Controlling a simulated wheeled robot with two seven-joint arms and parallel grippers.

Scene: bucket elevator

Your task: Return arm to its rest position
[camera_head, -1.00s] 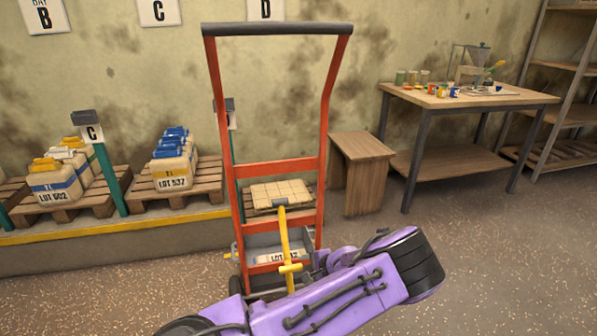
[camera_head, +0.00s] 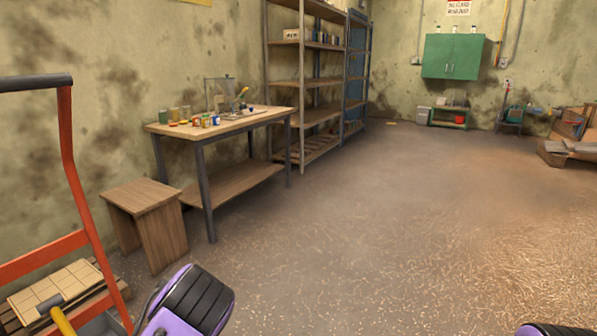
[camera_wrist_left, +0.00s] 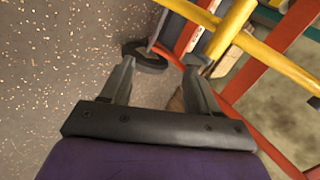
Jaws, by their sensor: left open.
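My left gripper (camera_wrist_left: 160,78) shows in the left wrist view with its two dark fingers spread and nothing between them. A yellow bar (camera_wrist_left: 232,28) of the hand truck lies just beyond the right finger; I cannot tell whether they touch. Part of my purple left arm with a black ribbed end shows at the bottom of the head view, but its fingers do not. A purple and black piece at the bottom right edge is probably my other arm; no right gripper shows.
The orange hand truck (camera_head: 75,170) stands at the left edge of the head view, close to my left arm. A wooden stool (camera_head: 150,222) and a workbench (camera_head: 225,126) stand along the wall, with shelves (camera_head: 303,85) beyond. Open floor (camera_head: 400,230) fills the middle and right.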

